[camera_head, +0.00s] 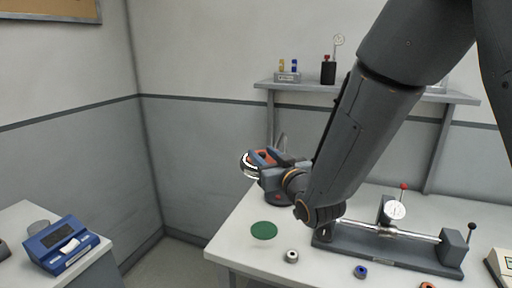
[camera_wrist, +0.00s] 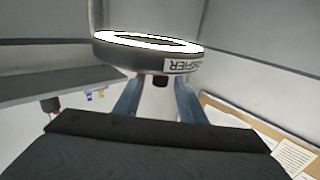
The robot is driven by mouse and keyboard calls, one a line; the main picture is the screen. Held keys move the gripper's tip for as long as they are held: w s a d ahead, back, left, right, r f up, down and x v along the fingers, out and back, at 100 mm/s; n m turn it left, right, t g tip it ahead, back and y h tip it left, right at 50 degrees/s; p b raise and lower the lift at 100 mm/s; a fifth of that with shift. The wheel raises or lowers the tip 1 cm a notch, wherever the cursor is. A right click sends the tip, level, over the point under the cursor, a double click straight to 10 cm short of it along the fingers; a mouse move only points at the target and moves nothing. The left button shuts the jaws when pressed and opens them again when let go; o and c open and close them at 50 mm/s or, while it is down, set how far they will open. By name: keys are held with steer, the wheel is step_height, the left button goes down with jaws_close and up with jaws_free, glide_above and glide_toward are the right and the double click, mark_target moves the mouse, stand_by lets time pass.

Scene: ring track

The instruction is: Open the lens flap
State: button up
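The magnifier head (camera_wrist: 130,52) is a dark round housing with a bright white ring light, and part of a label shows upside down on its side. In the head view the magnifier head (camera_head: 249,166) is at the left end of my arm, above the bench's back left part. The fingertips are partly hidden by the rim. I cannot make out a separate lens flap.
The bench (camera_head: 236,240) bears a green disc (camera_head: 264,230), several small rings and a dial gauge fixture (camera_head: 395,211). A wall shelf (camera_head: 310,86) is behind my arm. A blue device (camera_head: 62,243) stands on a separate table at left. Floor shows between the tables.

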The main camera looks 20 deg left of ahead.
steer(key=p+x, duration=0.1)
steer(key=x, duration=0.4)
jaws_close()
